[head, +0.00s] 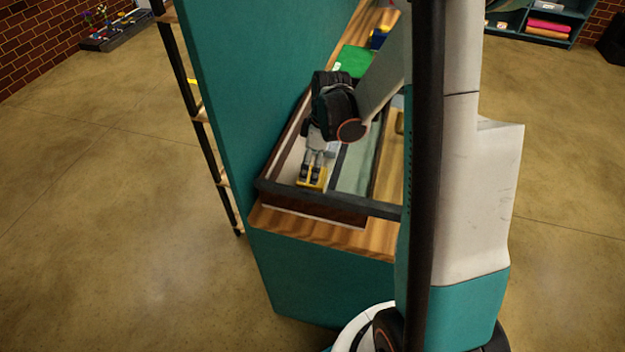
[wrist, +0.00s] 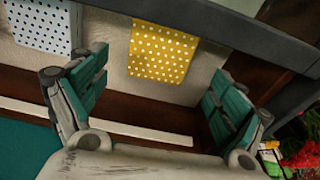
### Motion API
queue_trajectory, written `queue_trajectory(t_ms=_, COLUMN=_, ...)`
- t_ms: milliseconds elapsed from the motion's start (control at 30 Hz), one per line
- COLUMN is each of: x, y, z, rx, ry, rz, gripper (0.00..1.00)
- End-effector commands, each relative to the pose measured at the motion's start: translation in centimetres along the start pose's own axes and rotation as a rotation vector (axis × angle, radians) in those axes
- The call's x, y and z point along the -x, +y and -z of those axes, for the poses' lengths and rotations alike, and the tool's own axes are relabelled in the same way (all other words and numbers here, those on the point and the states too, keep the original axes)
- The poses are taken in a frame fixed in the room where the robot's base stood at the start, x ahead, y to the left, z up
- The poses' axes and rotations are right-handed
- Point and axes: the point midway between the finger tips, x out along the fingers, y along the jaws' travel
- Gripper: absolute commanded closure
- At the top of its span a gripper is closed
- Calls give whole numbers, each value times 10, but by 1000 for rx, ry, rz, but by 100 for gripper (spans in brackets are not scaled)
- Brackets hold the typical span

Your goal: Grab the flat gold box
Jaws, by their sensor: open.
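The flat gold box, yellow with white dots, lies on the pale floor of a tray compartment in the wrist view (wrist: 163,52). In the head view it shows as a small yellow patch (head: 312,180) near the tray's front end, partly covered by my fingers. My gripper (wrist: 158,88) is open and empty, its two teal-padded fingers to either side of the box's near edge, with room on both sides. In the head view my gripper (head: 313,172) points down over the box. I cannot tell how high it is above it.
The dark-rimmed tray (head: 330,203) stands on a wooden counter (head: 330,235) beside a tall teal panel (head: 225,100). A pale blue-dotted item (wrist: 42,25) lies left of the box. A green item (head: 355,61) sits farther back. Red flowers (wrist: 300,155) show at lower right.

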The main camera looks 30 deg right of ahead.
Motion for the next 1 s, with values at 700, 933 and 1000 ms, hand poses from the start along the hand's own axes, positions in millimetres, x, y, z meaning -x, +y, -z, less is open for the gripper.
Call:
queue_trajectory(t_ms=700, x=-49, y=1, z=-6, rx=0, ry=0, rz=0, gripper=24)
queue_trajectory(t_ms=933, x=-49, y=1, z=-6, rx=-1, ry=0, rz=0, gripper=61)
queue_trajectory(t_ms=1000, x=-49, y=1, z=-6, rx=-1, ry=0, rz=0, gripper=61)
